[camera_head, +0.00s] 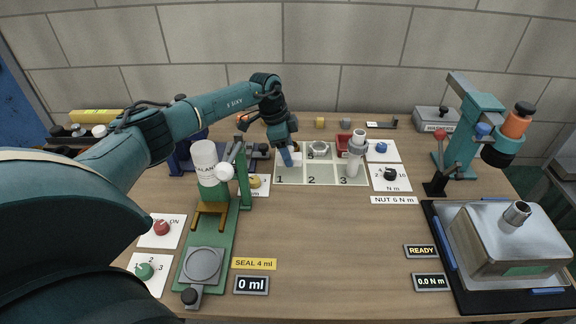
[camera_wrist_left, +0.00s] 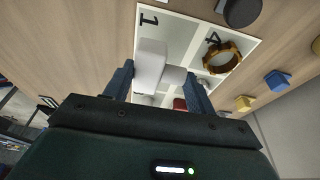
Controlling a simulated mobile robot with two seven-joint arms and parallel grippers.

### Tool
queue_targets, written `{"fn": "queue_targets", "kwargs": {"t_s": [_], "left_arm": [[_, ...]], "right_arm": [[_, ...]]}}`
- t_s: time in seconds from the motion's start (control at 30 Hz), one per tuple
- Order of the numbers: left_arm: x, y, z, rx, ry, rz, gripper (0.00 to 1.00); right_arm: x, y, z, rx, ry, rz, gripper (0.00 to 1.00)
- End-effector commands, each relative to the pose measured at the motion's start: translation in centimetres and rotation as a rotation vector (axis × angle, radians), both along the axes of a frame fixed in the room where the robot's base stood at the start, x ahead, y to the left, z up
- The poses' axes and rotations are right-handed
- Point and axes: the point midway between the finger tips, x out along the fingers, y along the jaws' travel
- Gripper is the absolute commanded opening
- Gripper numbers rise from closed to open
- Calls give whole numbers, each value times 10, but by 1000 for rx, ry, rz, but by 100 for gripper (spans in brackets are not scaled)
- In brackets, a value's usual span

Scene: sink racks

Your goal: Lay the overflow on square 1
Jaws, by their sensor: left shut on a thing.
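My left gripper (camera_head: 287,157) points down over the left end of the numbered board (camera_head: 330,182). It is shut on a white piece (camera_head: 296,158), which I take to be the overflow. In the left wrist view, the white piece (camera_wrist_left: 150,64) has a block-shaped body and a short round stub, between the fingers of the left gripper (camera_wrist_left: 160,88). Square 1 (camera_head: 291,180) is at the board's front left, and its number also shows in the left wrist view (camera_wrist_left: 148,19). Whether the piece touches the board is unclear. My right gripper is out of view.
A brass ring (camera_wrist_left: 222,59) lies by number 4. A grey and white upright part (camera_head: 356,158) stands by square 3, and a red block (camera_head: 343,142) is behind. A green stand with a white bottle (camera_head: 205,160) is left of the board. The front middle table is clear.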

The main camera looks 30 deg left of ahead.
Motion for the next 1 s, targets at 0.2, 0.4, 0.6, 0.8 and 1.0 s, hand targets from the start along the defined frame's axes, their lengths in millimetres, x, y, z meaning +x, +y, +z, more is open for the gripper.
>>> {"fn": "queue_targets", "kwargs": {"t_s": [0.2, 0.4, 0.6, 0.8, 1.0], "left_arm": [[0, 0, -23, -1, 1, 1, 33], [0, 0, -49, -1, 1, 0, 33], [0, 0, -51, 0, -2, -1, 33], [0, 0, -54, 1, -1, -1, 33], [0, 0, -53, 1, -1, -1, 72]], "right_arm": [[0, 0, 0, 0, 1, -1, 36], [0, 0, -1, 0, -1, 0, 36], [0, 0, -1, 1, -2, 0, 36], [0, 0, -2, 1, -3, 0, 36], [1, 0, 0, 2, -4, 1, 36]]}}
